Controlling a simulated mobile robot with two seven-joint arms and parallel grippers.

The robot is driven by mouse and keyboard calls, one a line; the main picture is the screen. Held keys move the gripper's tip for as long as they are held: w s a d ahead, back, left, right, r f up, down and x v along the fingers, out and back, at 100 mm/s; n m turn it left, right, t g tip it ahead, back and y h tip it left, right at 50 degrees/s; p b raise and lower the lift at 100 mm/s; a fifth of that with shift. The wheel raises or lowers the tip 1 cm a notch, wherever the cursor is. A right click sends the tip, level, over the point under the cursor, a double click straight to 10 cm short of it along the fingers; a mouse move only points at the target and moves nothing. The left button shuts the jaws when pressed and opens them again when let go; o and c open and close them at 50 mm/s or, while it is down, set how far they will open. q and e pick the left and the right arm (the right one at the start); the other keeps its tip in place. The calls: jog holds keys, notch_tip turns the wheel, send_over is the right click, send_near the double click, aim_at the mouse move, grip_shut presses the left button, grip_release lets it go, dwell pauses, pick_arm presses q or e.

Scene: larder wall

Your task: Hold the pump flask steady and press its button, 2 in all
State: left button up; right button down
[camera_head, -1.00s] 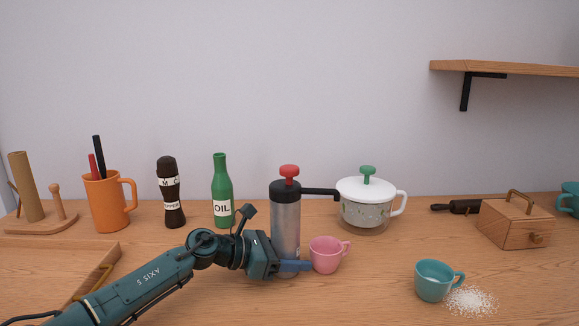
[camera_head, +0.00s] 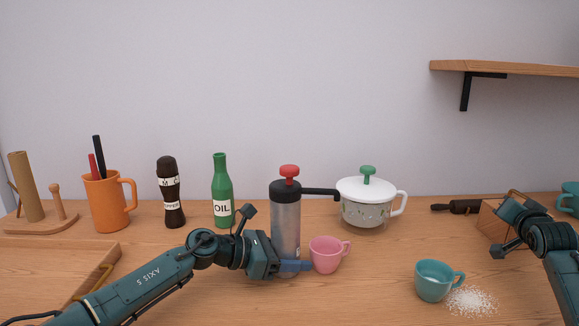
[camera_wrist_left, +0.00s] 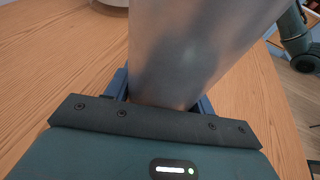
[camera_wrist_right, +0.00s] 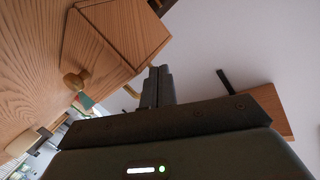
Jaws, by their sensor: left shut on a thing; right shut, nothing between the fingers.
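The pump flask (camera_head: 286,222) stands upright on the counter, with a silver body, black top and spout pointing right. Its red button (camera_head: 289,171) sits on top, with nothing touching it. My left gripper (camera_head: 290,266) is shut on the lower body of the flask; the left wrist view shows the silver body (camera_wrist_left: 190,50) between the blue fingers. A pink cup (camera_head: 327,254) stands close to the flask's right, partly below the spout. My right gripper (camera_wrist_right: 158,86) is shut and empty, in front of the wooden box at the right; its fingers are hard to make out in the head view.
The wooden box (camera_wrist_right: 115,40) with a knob is beside my right gripper. A teal cup (camera_head: 434,281) and spilled white grains (camera_head: 471,301) lie front right. A white lidded pot (camera_head: 366,210) stands behind the spout. A green oil bottle (camera_head: 222,192) is left of the flask.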

jog(key=w+a+r+g+y, duration=0.3)
jog(key=w+a+r, duration=0.3)
jog(key=a, duration=0.1)
notch_tip(320, 180, up, 20)
jog(key=n+g+y, duration=0.4)
jog(key=n+y, duration=0.4)
send_over(293, 168)
jog(key=shift+f, duration=0.15)
jog(key=shift+f, duration=4.25)
jog(key=shift+f, duration=0.1)
